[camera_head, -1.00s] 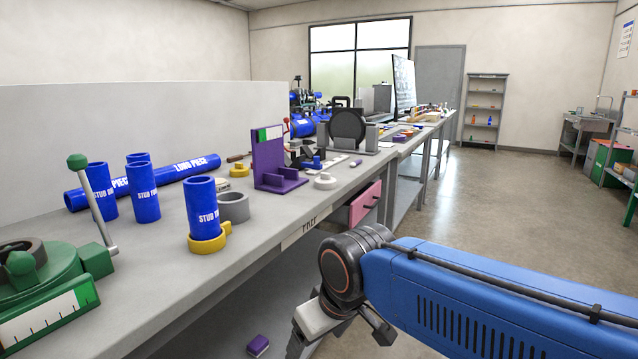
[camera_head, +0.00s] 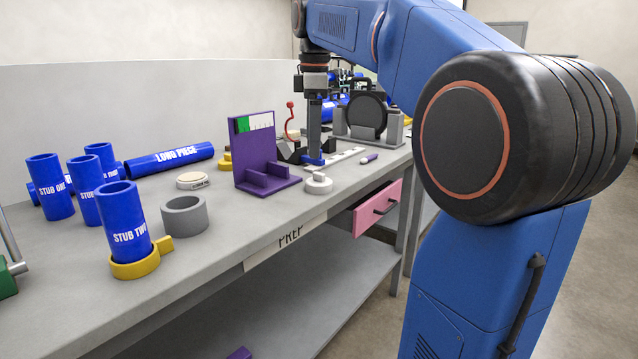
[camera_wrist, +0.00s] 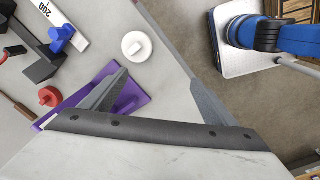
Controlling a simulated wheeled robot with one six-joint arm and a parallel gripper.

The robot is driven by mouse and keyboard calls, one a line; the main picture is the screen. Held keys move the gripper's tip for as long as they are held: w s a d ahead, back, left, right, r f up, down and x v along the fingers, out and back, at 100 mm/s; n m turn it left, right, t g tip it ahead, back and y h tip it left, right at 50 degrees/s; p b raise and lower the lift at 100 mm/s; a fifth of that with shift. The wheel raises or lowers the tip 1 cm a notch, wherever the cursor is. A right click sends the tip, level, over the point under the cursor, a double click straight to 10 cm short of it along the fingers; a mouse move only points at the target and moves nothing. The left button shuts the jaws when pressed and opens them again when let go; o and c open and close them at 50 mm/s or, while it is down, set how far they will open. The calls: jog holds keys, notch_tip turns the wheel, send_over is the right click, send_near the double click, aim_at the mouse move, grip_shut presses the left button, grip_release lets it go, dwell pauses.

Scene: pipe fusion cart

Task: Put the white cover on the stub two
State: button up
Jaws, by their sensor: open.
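Stub two (camera_head: 125,222) is a blue pipe piece standing upright in a yellow ring holder (camera_head: 140,264) at the bench's front left. Its top is open and uncovered. The white cover (camera_head: 318,183), a small round cap with a raised grip, lies on the bench right of the purple stand. It also shows in the wrist view (camera_wrist: 137,46), beyond my fingertips. My gripper (camera_wrist: 160,77) is open and empty, with its fingers spread over the bench's front edge area.
The purple stand (camera_head: 262,155) lies under my left finger in the wrist view (camera_wrist: 118,98). A grey ring (camera_head: 184,216), a flat white disc (camera_head: 193,180) and other blue stubs are near stub two. A pink drawer (camera_head: 376,208) sticks out below the bench.

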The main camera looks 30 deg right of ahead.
aim_at(317, 173)
jog(key=w+d+r+n+g, duration=0.1)
jog(key=w+d+r+n, duration=0.3)
jog(key=w+d, duration=0.15)
jog(key=f, duration=1.1)
jog(key=a+f, duration=0.1)
jog(key=f, duration=0.5)
jog(key=shift+w, duration=0.1)
jog(key=c, duration=1.1)
